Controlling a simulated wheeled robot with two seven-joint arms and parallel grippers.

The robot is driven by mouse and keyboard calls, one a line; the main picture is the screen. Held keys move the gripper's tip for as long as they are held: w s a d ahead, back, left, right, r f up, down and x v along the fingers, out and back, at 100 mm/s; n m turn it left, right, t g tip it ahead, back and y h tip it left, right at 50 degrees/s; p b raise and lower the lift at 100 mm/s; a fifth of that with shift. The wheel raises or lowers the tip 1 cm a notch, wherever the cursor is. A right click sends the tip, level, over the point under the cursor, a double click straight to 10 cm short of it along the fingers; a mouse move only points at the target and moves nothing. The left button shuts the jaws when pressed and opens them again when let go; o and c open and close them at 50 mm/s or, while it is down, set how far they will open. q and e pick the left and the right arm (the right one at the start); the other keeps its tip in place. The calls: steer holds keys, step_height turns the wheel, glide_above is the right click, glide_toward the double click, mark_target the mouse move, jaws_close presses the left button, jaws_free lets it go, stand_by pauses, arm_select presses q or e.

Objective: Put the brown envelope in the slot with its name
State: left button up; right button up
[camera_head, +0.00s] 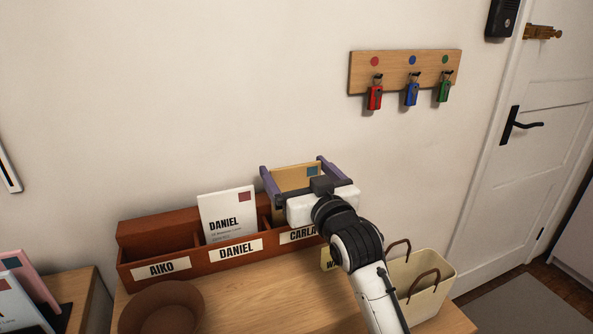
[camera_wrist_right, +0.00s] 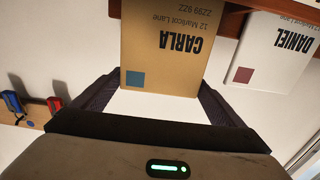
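The brown envelope (camera_head: 296,176) stands upright, with its lower part behind the front wall of the rack at the CARLA label (camera_head: 302,234). In the right wrist view the brown envelope (camera_wrist_right: 165,70) shows upside down, with the name CARLA and a blue stamp. My left gripper is not in view.
The wooden rack (camera_head: 197,268) also has AIKO and DANIEL slots. A white DANIEL envelope (camera_head: 228,212) stands in the DANIEL slot. A brown bowl (camera_head: 162,308) is in front, a cream bag (camera_head: 424,290) at right. Keys (camera_head: 412,93) hang on a wall board.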

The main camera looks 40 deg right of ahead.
steer(key=shift+o, duration=0.4)
steer(key=shift+s, duration=0.15)
steer(key=v, duration=1)
steer(key=shift+b, duration=0.45)
